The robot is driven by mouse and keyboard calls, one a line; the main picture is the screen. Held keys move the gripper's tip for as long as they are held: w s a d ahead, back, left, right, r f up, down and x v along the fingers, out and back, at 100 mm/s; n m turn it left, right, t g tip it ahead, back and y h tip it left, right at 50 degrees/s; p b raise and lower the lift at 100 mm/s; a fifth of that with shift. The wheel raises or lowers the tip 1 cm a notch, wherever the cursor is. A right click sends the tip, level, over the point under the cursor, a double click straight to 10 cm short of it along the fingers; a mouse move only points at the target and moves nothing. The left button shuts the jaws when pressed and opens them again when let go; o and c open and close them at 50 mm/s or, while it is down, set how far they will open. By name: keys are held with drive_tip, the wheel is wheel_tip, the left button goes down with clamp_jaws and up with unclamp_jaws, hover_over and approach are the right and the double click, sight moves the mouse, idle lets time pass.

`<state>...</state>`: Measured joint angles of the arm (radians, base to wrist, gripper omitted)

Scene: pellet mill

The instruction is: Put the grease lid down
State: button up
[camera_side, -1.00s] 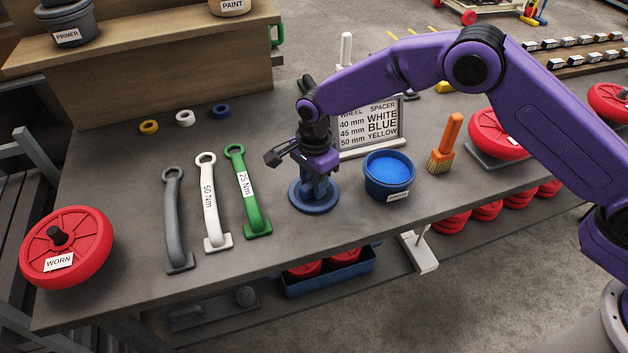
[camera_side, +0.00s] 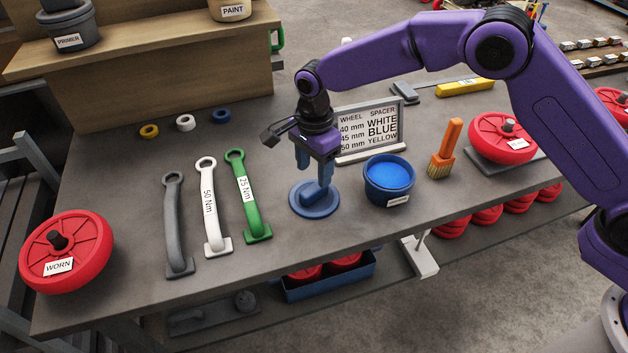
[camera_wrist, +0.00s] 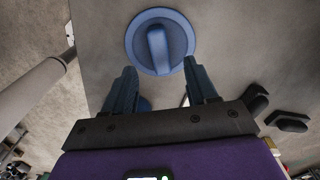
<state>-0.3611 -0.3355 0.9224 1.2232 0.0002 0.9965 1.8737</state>
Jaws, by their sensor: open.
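The grease lid (camera_side: 314,199) is a round blue disc with a raised bar handle. It lies flat on the bench top, left of the blue grease pot (camera_side: 388,181), which stands uncovered with blue grease showing. In the wrist view the lid (camera_wrist: 160,41) lies beyond my fingertips, its handle pointing roughly along the view. My gripper (camera_side: 316,180) is just above the lid in the side view, fingers pointing down. In the wrist view my gripper (camera_wrist: 158,80) has its fingers apart with nothing between them.
Grey, white and green wrenches (camera_side: 246,195) lie left of the lid. A spacer sign (camera_side: 370,130) stands behind, and an orange brush (camera_side: 445,148) stands right of the pot. A worn red wheel (camera_side: 67,252) is at the far left. Bench in front of the lid is clear.

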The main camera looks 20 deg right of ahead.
sight(317, 189)
wheel_tip(317, 189, up, 6)
drive_tip(key=shift+f, duration=0.1)
idle(0.4)
drive_tip(key=s+d+r+n, duration=0.4)
drive_tip(key=s+d+n, duration=0.3)
drive_tip(key=s, duration=0.2)
drive_tip(key=s+d+r+n, duration=0.4)
drive_tip(key=s+d+n, duration=0.3)
drive_tip(key=s, duration=0.1)
drive_tip(key=s+d+f+n, duration=0.2)
drive_tip(key=s+d+n, duration=1)
drive_tip(key=s+d, duration=0.4)
drive_tip(key=shift+s+d, duration=0.35)
drive_tip(key=shift+d, duration=0.05)
